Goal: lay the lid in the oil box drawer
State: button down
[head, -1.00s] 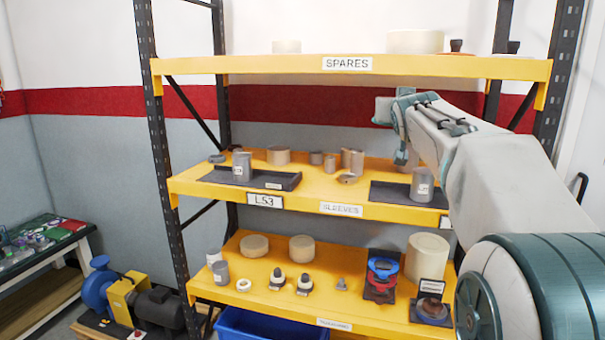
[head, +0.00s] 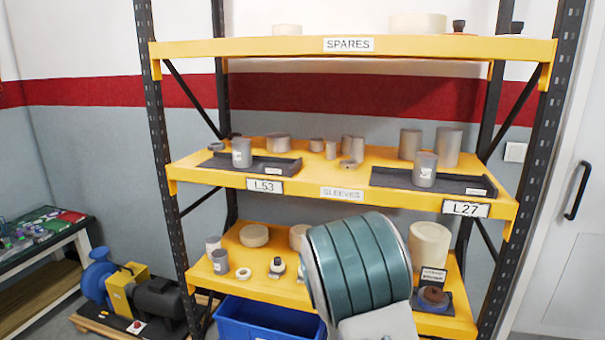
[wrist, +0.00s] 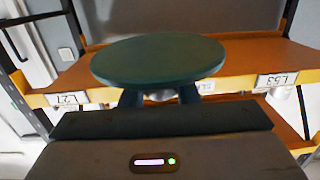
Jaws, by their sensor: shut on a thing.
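A flat round dark green lid (wrist: 158,58) fills the upper middle of the wrist view. My gripper (wrist: 160,97) is shut on it from below in that view, with the two fingers under the disc and partly hidden by it. The lid is clear of the shelf rack behind it. In the head view my gripper and the lid are out of sight; only a teal and white part of my arm shows, in front of the lower shelf. I cannot make out an oil box drawer in either view.
A yellow rack has a SPARES shelf (head: 420,48), a middle shelf (head: 315,184) with grey sleeves, and a lower shelf (head: 292,290) with several parts. A blue bin (head: 262,318) stands below. A pump (head: 128,290) and a bench (head: 50,255) are at left.

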jog(key=shift+m+h, duration=0.3)
jog(key=shift+h, duration=0.1)
jog(key=s+f, duration=0.1)
jog(key=s, duration=0.1)
jog(key=s+d+f, duration=0.1)
jog(key=s+f, duration=0.1)
jog(key=shift+s+d+f, duration=0.15)
jog(key=shift+s, duration=0.15)
jog(key=shift+s+f, duration=0.1)
jog(key=shift+f, duration=0.1)
notch_tip(320, 180, down, 11)
jog(key=w+n+y, duration=0.2)
jog(key=n+y, duration=0.1)
jog(key=y, duration=0.2)
jog(key=shift+t, duration=0.3)
jog(key=shift+s+r, duration=0.35)
jog(key=shift+s, duration=0.4)
jog(key=shift+s+r, duration=0.4)
jog(key=shift+s, duration=0.35)
jog(key=shift+s+r, duration=0.35)
jog(key=shift+s, duration=0.4)
jog(key=shift+s+d, duration=0.1)
jog(key=shift+d, duration=0.05)
